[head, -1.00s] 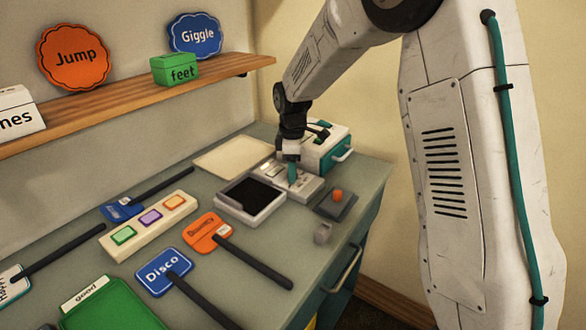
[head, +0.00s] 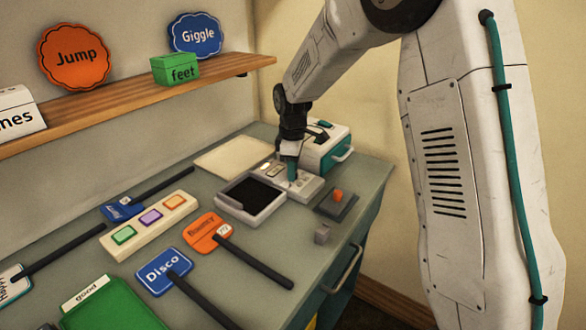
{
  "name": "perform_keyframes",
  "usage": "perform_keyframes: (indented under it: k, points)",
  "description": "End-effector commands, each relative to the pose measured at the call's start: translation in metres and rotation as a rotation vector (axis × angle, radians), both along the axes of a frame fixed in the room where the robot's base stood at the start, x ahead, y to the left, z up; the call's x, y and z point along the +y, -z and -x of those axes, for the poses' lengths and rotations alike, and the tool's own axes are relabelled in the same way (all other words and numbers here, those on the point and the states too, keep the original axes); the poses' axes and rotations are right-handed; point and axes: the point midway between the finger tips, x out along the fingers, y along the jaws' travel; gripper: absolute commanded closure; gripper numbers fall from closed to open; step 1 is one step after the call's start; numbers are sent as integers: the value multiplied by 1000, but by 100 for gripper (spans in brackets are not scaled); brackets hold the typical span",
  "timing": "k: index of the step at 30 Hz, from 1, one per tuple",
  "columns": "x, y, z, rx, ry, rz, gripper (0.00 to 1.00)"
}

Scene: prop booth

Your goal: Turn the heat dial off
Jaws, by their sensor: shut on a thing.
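A pale grey appliance with a black plate (head: 252,193) stands at the far right part of the bench. Its control panel (head: 306,187) has small buttons and lies just right of the plate. My gripper (head: 292,172) points straight down onto this panel. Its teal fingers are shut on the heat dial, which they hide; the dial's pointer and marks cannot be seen.
A white and teal machine (head: 327,146) stands close behind my gripper. A cream board (head: 230,158) lies behind the plate. Paddle signs (head: 164,273) cover the bench's left and front.

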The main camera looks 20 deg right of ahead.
Motion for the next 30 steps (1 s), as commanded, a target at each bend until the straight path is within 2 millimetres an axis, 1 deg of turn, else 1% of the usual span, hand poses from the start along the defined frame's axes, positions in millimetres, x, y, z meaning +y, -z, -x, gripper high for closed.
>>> perform_keyframes:
  k: [30]
  points:
    - [-1,-2,-3,-9,937,-2,96]
